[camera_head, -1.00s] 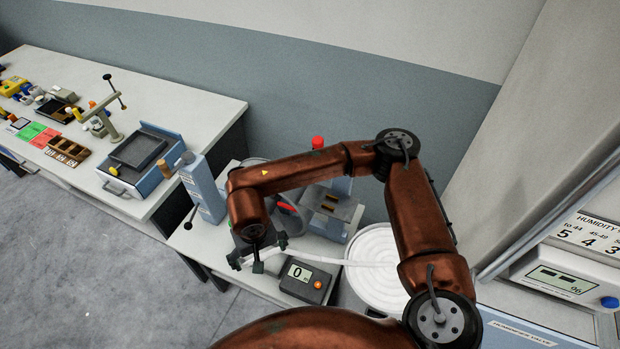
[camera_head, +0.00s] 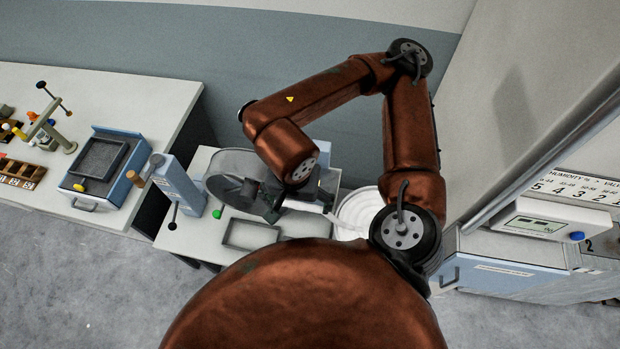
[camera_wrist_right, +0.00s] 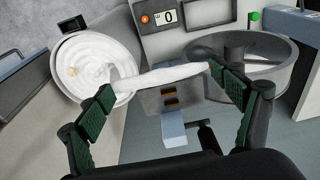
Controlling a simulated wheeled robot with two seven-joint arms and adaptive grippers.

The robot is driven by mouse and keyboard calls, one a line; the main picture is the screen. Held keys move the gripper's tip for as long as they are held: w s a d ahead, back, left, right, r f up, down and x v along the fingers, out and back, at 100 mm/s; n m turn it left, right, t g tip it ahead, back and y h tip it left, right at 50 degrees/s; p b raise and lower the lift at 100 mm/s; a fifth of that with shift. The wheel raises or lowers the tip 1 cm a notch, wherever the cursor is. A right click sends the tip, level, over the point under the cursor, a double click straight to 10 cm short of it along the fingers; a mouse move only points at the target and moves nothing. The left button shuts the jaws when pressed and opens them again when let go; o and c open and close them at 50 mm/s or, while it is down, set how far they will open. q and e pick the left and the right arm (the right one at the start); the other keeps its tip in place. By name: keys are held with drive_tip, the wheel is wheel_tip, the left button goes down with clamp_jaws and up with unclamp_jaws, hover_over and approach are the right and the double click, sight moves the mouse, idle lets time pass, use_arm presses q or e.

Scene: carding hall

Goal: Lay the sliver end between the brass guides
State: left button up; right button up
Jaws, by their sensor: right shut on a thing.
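The white sliver (camera_wrist_right: 168,77) runs from the coils in a round can (camera_wrist_right: 130,52) to my right gripper. My right gripper (camera_wrist_right: 162,81) has its green-padded fingers at the sliver, which spans between the fingertips; it is shut on the sliver end. Two brass guides (camera_wrist_right: 171,97) sit on a grey block, just beyond and below the held sliver in the wrist view. In the head view my right gripper (camera_head: 298,209) hangs over the small bench, and my arm hides the guides. The can (camera_head: 352,208) stands to its right. My left gripper is not in view.
A grey drum (camera_wrist_right: 272,80) stands close beside the guide block. A box with a display reading 0 (camera_wrist_right: 168,16) is near the can. A cabinet (camera_head: 505,262) is at right.

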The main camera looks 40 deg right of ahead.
drive_tip(key=w+d+f+p, duration=0.1)
drive_tip(key=w+d+f, duration=0.2)
drive_tip(key=w+d+f+p, duration=0.1)
drive_tip(key=w+d+f, duration=0.2)
drive_tip(key=w, duration=0.1)
drive_tip(key=w+d+f+p, duration=0.1)
drive_tip(key=w+d+f, duration=0.2)
drive_tip(key=w+d, duration=0.1)
drive_tip(key=shift+f, duration=0.2)
drive_tip(key=shift+s+d+f+p, duration=0.15)
drive_tip(key=shift+d+p, duration=0.05)
drive_tip(key=shift+p, duration=0.1)
drive_tip(key=f, duration=0.1)
drive_tip(key=f+p, duration=0.1)
drive_tip(key=f, duration=0.1)
drive_tip(key=shift+w+d+f, duration=0.2)
drive_tip(key=shift+w+f, duration=0.05)
drive_tip(key=shift+f, duration=0.15)
drive_tip(key=shift+s, duration=0.15)
drive_tip(key=shift+f, duration=0.15)
drive_tip(key=o, duration=0.8)
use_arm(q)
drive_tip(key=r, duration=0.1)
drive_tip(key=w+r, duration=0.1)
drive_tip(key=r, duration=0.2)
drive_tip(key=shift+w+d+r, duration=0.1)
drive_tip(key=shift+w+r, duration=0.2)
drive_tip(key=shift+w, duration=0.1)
